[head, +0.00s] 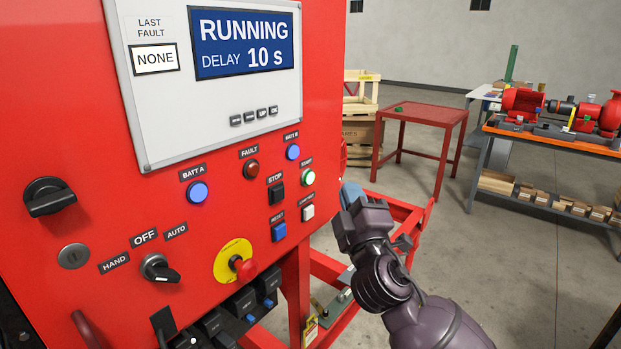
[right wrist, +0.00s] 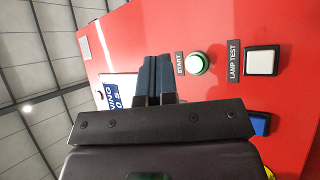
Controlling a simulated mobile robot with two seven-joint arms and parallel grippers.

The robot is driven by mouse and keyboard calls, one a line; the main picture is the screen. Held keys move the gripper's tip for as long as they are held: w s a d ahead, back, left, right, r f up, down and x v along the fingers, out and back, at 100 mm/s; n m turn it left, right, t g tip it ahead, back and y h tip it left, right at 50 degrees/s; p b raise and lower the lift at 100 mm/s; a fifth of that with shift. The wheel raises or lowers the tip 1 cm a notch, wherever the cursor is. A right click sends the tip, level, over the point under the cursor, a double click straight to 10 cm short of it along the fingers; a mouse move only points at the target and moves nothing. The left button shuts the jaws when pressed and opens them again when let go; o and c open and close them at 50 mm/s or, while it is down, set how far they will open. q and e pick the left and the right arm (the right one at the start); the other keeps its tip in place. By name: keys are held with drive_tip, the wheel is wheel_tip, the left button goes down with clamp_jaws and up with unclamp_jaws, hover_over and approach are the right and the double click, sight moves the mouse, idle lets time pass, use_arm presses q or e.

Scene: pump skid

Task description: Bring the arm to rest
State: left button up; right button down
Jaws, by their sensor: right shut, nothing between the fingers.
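My right gripper (head: 350,194) is shut and empty in front of the red control panel (head: 80,120), just right of the start button in the head view. Its closed blue-grey fingers (right wrist: 153,80) point at the panel in the right wrist view. The green-lit start button (head: 308,177) also shows in the right wrist view (right wrist: 199,63), to the right of the fingers and apart from them in the picture. The gap between fingertips and panel is hard to judge. The display (head: 243,45) reads RUNNING, DELAY 10 s, and the last fault field reads NONE. My left gripper is not in view.
Near the gripper are the white lamp test button (head: 308,212), black stop button (head: 276,192) and blue reset button (head: 279,232). A red emergency stop (head: 243,268) sticks out lower down. A red table (head: 430,113) and a workbench (head: 550,142) stand behind, with open floor between.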

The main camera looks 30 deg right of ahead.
drive_tip(key=a+f+m+g+y, duration=0.2)
drive_tip(key=f+y, duration=0.1)
drive_tip(key=f, duration=0.7)
drive_tip(key=a+f+m+g+y, duration=0.2)
drive_tip(key=f+g+y, duration=0.15)
drive_tip(key=f, duration=0.75)
drive_tip(key=s+a+f+m+g, duration=0.1)
drive_tip(key=s+f+m+g, duration=0.4)
drive_tip(key=s+f, duration=1.3)
drive_tip(key=shift+a+f+m, duration=0.25)
drive_tip(key=shift+f+m, duration=0.15)
drive_tip(key=shift+f, duration=0.5)
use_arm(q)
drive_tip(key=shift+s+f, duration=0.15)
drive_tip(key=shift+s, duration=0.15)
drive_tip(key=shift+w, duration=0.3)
